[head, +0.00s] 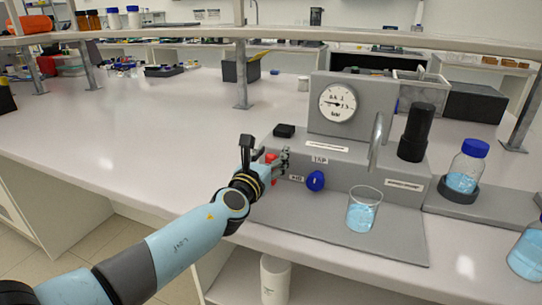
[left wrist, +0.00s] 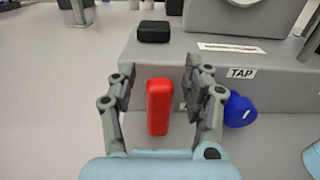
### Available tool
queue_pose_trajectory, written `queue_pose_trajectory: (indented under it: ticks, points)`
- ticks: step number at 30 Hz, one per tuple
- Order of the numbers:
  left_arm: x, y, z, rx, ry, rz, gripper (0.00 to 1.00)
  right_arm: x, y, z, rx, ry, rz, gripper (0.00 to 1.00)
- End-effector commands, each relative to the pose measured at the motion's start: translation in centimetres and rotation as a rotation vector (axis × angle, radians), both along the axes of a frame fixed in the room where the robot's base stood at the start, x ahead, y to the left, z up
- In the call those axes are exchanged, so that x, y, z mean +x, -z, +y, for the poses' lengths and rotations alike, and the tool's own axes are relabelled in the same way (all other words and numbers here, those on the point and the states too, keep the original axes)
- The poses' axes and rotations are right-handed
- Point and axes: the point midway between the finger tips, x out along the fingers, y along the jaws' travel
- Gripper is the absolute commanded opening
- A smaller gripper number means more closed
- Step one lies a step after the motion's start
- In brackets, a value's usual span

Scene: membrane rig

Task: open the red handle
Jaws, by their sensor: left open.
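The red handle (left wrist: 159,107) stands upright on the front face of the grey rig, in the middle of the left wrist view. In the head view only small parts of the red handle (head: 270,158) show behind my left gripper. My left gripper (head: 283,160) is open, its fingers pointing at the rig. In the left wrist view its two fingers (left wrist: 158,82) are on either side of the handle, with a visible gap on each side; I cannot tell whether the fingertips reach past it. My right gripper is not in view.
A blue knob (head: 315,181) sits right of the handle under the TAP label. A beaker of blue liquid (head: 363,209) stands under the curved spout (head: 377,140). A gauge (head: 338,102) and black cylinder (head: 416,132) rise behind. The bench left of the rig is clear.

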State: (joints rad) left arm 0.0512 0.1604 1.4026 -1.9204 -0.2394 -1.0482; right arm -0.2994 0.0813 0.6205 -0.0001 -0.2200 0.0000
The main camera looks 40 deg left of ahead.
Motion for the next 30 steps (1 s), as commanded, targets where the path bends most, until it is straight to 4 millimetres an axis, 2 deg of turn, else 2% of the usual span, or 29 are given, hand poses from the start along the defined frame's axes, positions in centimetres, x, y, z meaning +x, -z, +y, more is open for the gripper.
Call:
queue_pose_trajectory:
  ticks: [3,14,23,30]
  points:
    - [0.0,0.0,0.0,0.000,0.000,0.000,0.49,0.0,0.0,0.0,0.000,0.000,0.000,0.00]
    - [0.0,0.0,0.0,-0.001,0.000,0.000,0.02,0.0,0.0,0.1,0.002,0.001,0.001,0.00]
    - [-0.1,0.0,0.1,-0.016,0.000,-0.005,0.00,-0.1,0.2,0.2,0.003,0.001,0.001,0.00]
    - [-0.2,0.2,0.5,-0.116,0.000,-0.029,0.00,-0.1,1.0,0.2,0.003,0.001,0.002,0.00]
